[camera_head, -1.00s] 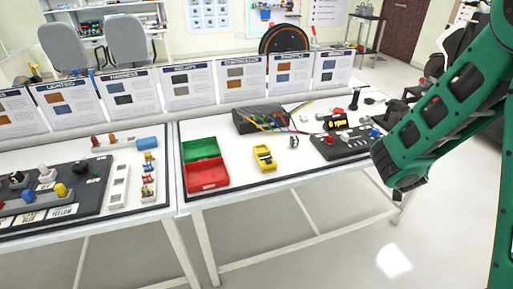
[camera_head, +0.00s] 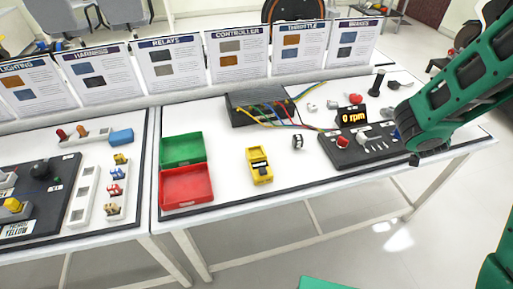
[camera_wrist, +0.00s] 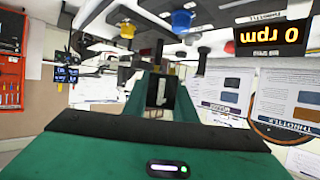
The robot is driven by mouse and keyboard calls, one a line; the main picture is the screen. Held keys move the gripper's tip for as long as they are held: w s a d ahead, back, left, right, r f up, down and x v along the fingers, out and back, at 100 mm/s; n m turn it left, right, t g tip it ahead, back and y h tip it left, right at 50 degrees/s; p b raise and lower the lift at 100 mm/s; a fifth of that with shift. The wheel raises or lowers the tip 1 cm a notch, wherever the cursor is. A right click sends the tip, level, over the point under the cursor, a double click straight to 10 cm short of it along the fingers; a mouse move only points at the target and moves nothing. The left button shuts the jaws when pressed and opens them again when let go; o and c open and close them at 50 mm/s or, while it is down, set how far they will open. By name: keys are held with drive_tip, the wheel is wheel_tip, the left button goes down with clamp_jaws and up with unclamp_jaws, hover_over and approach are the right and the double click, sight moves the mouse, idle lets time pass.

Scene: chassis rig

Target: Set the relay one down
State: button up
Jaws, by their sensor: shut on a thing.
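Relay one, a small black block marked with a white "1", shows in the wrist view (camera_wrist: 161,91), held between the green fingers of my gripper (camera_wrist: 160,98). My gripper is shut on it. The wrist picture looks upside down, with the table along its top. The relay appears clear of the table there, though its height is hard to judge. In the head view my green arm reaches in from the right over the table's right end; it hides the relay, and the gripper's fingertips cannot be made out.
The right table holds a green tray (camera_head: 183,149), a red tray (camera_head: 188,186), a yellow meter (camera_head: 259,165), a black wired box (camera_head: 254,108) and a control panel (camera_head: 362,148) by my arm. Upright cards line the back. Bare white tabletop lies between the trays and meter.

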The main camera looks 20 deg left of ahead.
drive_tip(key=s+a+n+y, duration=0.2)
drive_tip(key=a+y, duration=0.1)
drive_tip(key=a, duration=1.1)
drive_tip(key=s+a+n+y, duration=0.2)
drive_tip(key=a+n, duration=0.1)
drive_tip(key=a, duration=1.1)
drive_tip(key=s+a+n+g+y, duration=0.1)
drive_tip(key=s+a+n+y, duration=0.15)
drive_tip(key=s+a, duration=0.9)
drive_tip(key=s+a+n+y, duration=0.2)
drive_tip(key=s+a+y, duration=0.2)
drive_tip(key=s+a, duration=0.7)
drive_tip(key=shift+h, duration=0.25)
drive_tip(key=w+f, duration=0.2)
drive_tip(key=w, duration=0.2)
drive_tip(key=w+f, duration=0.2)
drive_tip(key=w, duration=0.2)
drive_tip(key=w+f, duration=0.2)
drive_tip(key=w, duration=0.3)
drive_tip(key=shift+d+f, duration=0.15)
drive_tip(key=shift+d, duration=0.2)
drive_tip(key=shift+f, duration=1.95)
drive_tip(key=shift+f, duration=0.15)
